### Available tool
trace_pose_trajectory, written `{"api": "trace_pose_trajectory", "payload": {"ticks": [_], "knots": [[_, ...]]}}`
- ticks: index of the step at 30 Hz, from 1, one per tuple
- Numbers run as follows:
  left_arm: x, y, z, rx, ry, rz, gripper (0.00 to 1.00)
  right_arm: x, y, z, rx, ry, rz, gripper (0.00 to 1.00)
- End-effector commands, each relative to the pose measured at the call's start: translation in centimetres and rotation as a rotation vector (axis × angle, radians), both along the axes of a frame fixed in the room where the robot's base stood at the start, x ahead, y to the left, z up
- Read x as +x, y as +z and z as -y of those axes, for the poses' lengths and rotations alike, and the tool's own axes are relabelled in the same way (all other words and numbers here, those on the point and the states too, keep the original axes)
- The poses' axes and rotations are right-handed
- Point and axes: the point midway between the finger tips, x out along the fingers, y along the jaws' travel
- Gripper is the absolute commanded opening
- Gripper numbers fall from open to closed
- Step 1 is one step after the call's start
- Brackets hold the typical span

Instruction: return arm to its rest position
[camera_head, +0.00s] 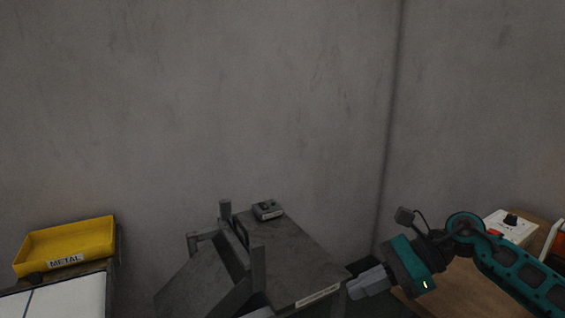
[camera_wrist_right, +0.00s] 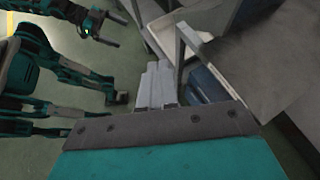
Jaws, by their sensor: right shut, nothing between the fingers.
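My right gripper (camera_head: 366,284) is at the lower right of the head view, with its arm coming in from the right. Its grey fingers are together and hold nothing. In the right wrist view the shut fingers (camera_wrist_right: 156,86) point away from the teal gripper body. In the head view the gripper is beside the right end of a dark metal bench. My left gripper is outside the head view. In the right wrist view a small forked gripper (camera_wrist_right: 103,28), apparently my left one, shows at the upper left with its fingers apart and empty.
A dark bench (camera_head: 300,252) with a metal frame and a small grey box (camera_head: 267,210) stands at the centre. A yellow METAL tray (camera_head: 66,245) is at the left. A wooden table (camera_head: 470,290) with a white control box (camera_head: 510,226) is near my right arm.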

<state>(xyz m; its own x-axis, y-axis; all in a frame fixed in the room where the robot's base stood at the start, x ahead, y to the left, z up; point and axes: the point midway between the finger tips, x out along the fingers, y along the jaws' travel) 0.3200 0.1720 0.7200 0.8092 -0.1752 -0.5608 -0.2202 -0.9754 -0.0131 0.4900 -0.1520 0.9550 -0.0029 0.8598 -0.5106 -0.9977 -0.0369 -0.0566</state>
Motion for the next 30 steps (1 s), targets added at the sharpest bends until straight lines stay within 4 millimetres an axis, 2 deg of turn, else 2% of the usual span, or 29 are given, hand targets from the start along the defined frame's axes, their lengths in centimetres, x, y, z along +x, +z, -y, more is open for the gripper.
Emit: {"api": "trace_pose_trajectory", "payload": {"ticks": [1,3,6,9,11,14,17,19,23,24,27,30], "knots": [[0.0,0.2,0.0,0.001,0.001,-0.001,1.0,-0.9,-0.3,-2.6,0.13,-0.06,-0.097,0.0],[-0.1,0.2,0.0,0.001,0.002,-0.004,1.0,-1.5,0.0,-5.1,0.305,-0.162,-0.24,0.0],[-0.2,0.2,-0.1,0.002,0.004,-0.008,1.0,-2.1,0.5,-7.4,0.548,-0.313,-0.48,0.0],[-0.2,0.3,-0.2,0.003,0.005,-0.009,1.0,-2.1,0.4,-8.1,0.782,-0.476,-0.752,0.0],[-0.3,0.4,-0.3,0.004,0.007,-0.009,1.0,-2.1,0.0,-7.9,0.918,-0.578,-0.928,0.0],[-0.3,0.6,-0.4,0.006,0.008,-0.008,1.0,-2.1,-1.7,-6.6,1.137,-0.75,-1.234,0.0],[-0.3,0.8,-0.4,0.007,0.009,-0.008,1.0,-2.8,-4.8,-4.6,1.351,-0.932,-1.553,0.0],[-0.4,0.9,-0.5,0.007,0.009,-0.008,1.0,-3.9,-7.7,-3.0,1.5,-1.061,-1.778,0.0],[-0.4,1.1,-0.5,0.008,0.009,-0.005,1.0,-7.6,-13.6,-0.2,1.769,-1.301,-2.173,0.0],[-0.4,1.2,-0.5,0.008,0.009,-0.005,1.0,-9.1,-15.4,0.5,-1.74,1.29,2.144,0.0],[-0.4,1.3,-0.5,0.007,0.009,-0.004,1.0,-12.8,-18.8,1.6,-1.559,1.17,1.927,0.0],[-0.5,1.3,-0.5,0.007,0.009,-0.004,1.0,-15.6,-21.0,2.2,-1.443,1.091,1.777,0.0]]}}
